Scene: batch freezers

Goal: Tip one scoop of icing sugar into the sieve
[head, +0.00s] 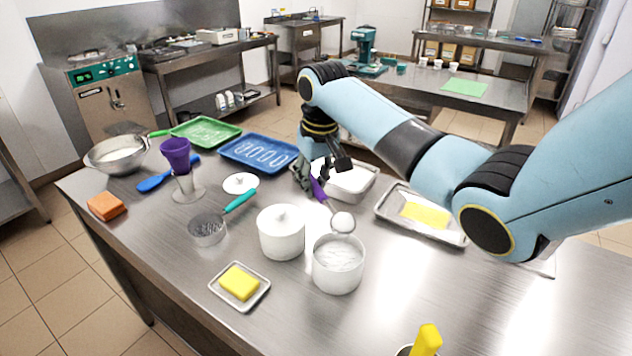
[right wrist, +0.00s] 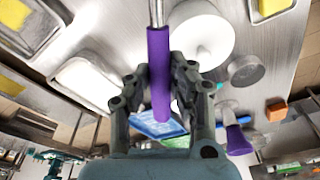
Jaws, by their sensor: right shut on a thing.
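My right gripper (head: 318,186) is shut on the purple handle (right wrist: 159,70) of a scoop. The scoop's bowl (head: 343,222) looks white, as if it holds powder, and hangs just over a white tub (head: 336,278) of white powder. Whether it is clear of the powder is hard to tell. In the right wrist view the bowl is out of frame. A small round sieve (head: 207,232) with a teal handle (head: 240,200) lies on the steel table to the left; its inside looks dark and mesh-like. My left gripper is not in view.
A white lidded pot (head: 281,238) stands between the tub and the sieve. A small tray with a yellow block (head: 239,282) lies in front. A purple funnel (head: 175,154), steel bowl (head: 108,165) and orange sponge (head: 107,206) are at left. A tray (head: 452,236) lies right.

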